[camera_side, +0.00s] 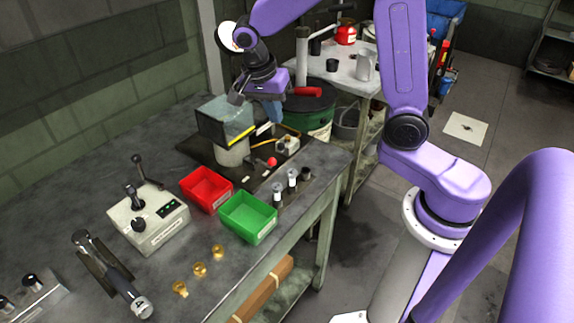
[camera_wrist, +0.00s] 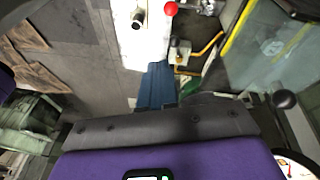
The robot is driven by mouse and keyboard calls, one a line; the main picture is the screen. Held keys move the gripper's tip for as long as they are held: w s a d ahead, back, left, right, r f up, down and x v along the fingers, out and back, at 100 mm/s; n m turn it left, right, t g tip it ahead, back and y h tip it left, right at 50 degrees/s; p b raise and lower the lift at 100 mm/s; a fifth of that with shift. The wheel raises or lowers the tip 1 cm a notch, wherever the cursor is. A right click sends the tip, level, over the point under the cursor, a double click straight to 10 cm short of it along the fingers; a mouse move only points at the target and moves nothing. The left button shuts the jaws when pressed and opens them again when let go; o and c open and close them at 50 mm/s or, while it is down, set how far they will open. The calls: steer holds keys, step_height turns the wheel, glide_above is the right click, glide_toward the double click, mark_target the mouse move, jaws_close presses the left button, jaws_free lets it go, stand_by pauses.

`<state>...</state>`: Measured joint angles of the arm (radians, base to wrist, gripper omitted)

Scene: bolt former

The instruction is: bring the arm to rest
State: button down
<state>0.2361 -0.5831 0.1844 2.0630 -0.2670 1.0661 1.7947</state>
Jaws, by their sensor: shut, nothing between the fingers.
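My gripper (camera_side: 273,112) is up in the air in the side view, at the right of the bolt former's clear guard (camera_side: 222,119) and above the bench. Its blue fingers show in the wrist view (camera_wrist: 157,72), pressed together with nothing between them. The guard has a yellow lower edge and stands over a pale cylinder (camera_side: 233,152). In the wrist view, the guard's clear pane (camera_wrist: 270,45) is at the upper right. A lever with a red knob (camera_side: 272,161) is beside the machine, and the knob also shows at the top of the wrist view (camera_wrist: 171,8).
A red bin (camera_side: 206,188) and a green bin (camera_side: 247,217) sit on the bench. Brass pieces (camera_side: 200,268) lie near the front edge. A second table (camera_side: 345,70) stands behind.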

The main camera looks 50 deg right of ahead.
steer(key=s+a+n+y, duration=0.1)
steer(key=s+n, duration=1.1)
steer(key=n, duration=0.1)
steer(key=s+a+n+t+y, duration=0.1)
steer(key=s+a+n+y, duration=0.1)
steer(key=s+n, duration=1)
steer(key=shift+a+r+n+y, duration=0.25)
steer(key=shift+r+n, duration=0.2)
steer(key=shift+n, duration=0.75)
